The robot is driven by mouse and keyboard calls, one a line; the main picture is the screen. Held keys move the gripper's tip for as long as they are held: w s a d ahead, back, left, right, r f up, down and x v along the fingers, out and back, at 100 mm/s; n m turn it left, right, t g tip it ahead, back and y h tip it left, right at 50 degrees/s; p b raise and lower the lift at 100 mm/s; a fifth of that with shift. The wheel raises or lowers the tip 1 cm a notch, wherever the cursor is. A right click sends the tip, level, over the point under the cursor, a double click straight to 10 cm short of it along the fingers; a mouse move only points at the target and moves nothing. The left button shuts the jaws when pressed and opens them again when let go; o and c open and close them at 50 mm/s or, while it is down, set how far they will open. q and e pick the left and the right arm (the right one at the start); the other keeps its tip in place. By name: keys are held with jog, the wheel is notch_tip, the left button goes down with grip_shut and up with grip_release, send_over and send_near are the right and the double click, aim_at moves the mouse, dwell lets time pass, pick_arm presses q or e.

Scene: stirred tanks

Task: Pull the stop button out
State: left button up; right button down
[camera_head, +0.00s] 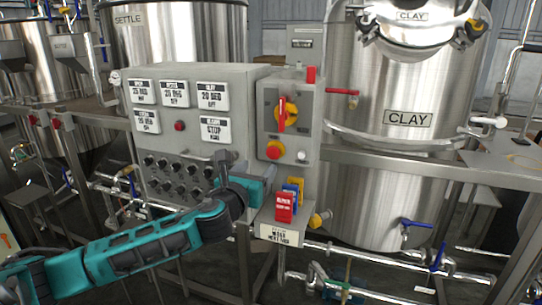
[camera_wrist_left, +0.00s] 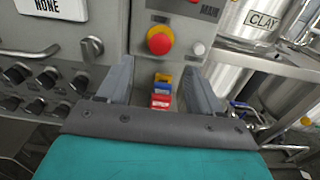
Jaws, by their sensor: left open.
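The stop button (camera_head: 273,150) is a red mushroom head on a yellow collar, low on the grey switch box (camera_head: 299,90). It also shows in the left wrist view (camera_wrist_left: 159,40), above the gap between my fingers. My left gripper (camera_head: 264,178) is just below the button in the head view, close to the box front. In the left wrist view its two grey fingers (camera_wrist_left: 160,78) are spread apart with nothing between them that they touch. Whether the button is pressed in or out I cannot tell. My right gripper is not in view.
A red-handled rotary switch (camera_head: 283,113) sits above the button and a small white button (camera_head: 302,156) to its right. Red, yellow and blue tags (camera_head: 285,203) hang below. A panel of black knobs (camera_head: 180,178) is on the left. A steel clay tank (camera_head: 395,180) stands behind right.

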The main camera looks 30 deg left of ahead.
aim_at(272, 153)
pick_arm(q)
jog(key=x, duration=0.9)
jog(key=shift+w, duration=0.25)
grip_shut()
dwell(0.4)
